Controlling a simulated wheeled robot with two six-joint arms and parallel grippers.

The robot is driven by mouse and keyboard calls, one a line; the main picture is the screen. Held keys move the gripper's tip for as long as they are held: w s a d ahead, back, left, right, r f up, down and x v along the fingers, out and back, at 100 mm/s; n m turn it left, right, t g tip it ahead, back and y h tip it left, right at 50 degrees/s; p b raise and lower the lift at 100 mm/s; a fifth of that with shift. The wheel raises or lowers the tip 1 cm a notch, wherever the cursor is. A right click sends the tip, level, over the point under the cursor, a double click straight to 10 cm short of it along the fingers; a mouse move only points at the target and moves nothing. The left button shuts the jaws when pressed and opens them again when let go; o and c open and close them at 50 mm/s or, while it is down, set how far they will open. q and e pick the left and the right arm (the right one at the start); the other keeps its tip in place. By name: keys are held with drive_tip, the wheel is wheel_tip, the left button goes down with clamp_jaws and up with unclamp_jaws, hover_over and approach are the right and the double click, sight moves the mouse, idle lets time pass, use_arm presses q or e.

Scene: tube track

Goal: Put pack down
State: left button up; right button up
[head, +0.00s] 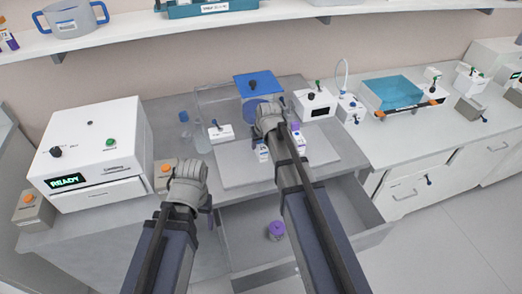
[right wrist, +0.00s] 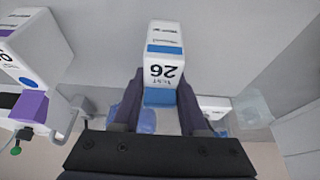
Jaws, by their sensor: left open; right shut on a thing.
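My right gripper (head: 268,118) is over the light grey board on the bench. In the right wrist view it is shut on a white pack (right wrist: 164,62) with blue bands and the number 26, held between its two fingers. A second white pack (right wrist: 36,46) with a purple band and a blue dot is on the left of that view, apart from the held one. In the head view small white boxes partly show beside my right forearm, one on its right (head: 299,139). My left gripper (head: 187,174) is open and empty, in front of the bench.
The grey board (head: 233,172) has bare room on its left. An open drawer (head: 241,250) below holds a purple-topped item (head: 276,231). A white READY machine (head: 98,150) stands left; a blue-topped device (head: 258,83) and a white box (head: 315,103) stand behind.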

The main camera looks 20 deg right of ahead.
clamp_jaws()
wheel_tip(320, 180, up, 10)
drive_tip(key=p, duration=1)
drive_tip(key=shift+f, duration=0.1)
